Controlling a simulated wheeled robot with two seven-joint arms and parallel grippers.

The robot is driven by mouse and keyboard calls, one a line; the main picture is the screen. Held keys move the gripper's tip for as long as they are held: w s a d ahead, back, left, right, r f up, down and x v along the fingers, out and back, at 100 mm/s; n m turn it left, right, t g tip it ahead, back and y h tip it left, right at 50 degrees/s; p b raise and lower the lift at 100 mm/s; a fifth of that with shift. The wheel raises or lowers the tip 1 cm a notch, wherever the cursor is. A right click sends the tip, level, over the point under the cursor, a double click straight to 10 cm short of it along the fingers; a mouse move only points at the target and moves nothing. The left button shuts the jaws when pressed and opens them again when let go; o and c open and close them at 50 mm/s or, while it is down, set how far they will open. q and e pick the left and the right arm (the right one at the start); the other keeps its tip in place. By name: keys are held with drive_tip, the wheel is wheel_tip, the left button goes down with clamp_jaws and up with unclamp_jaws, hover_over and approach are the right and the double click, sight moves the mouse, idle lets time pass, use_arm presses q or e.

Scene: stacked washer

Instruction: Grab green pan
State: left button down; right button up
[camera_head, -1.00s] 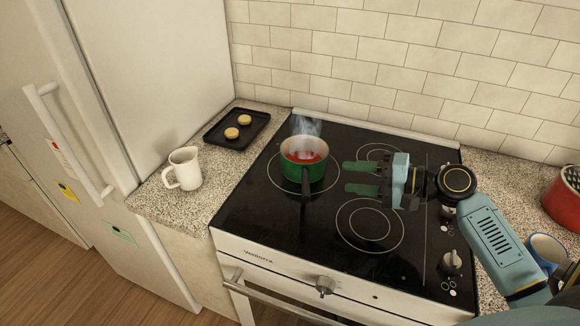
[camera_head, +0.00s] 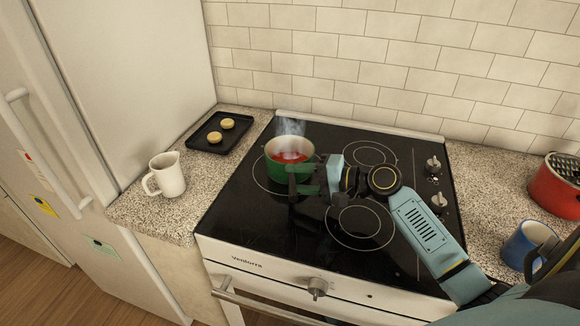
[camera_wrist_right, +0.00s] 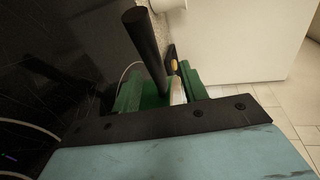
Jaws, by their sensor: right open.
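The green pan (camera_head: 276,173) stands on the stove's back left burner, with red steaming contents and a dark handle (camera_head: 292,186) pointing toward the front. My right gripper (camera_head: 304,180) is open at the handle, with its green fingers reaching in from the right. In the right wrist view the black handle (camera_wrist_right: 146,45) runs between the two fingers of the gripper (camera_wrist_right: 160,85), with no clear grip on it. The fingers and the pan are similar greens, so contact is hard to tell. My left gripper is not in view.
A red pot (camera_head: 556,190) and a blue mug (camera_head: 520,245) are on the right counter. The front burner (camera_head: 360,228) is empty.

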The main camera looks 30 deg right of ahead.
drive_tip(key=x, duration=0.3)
drive_tip(key=shift+w+a+f, duration=0.15)
drive_tip(key=shift+w+a, duration=0.1)
drive_tip(key=shift+a, duration=0.05)
clamp_jaws()
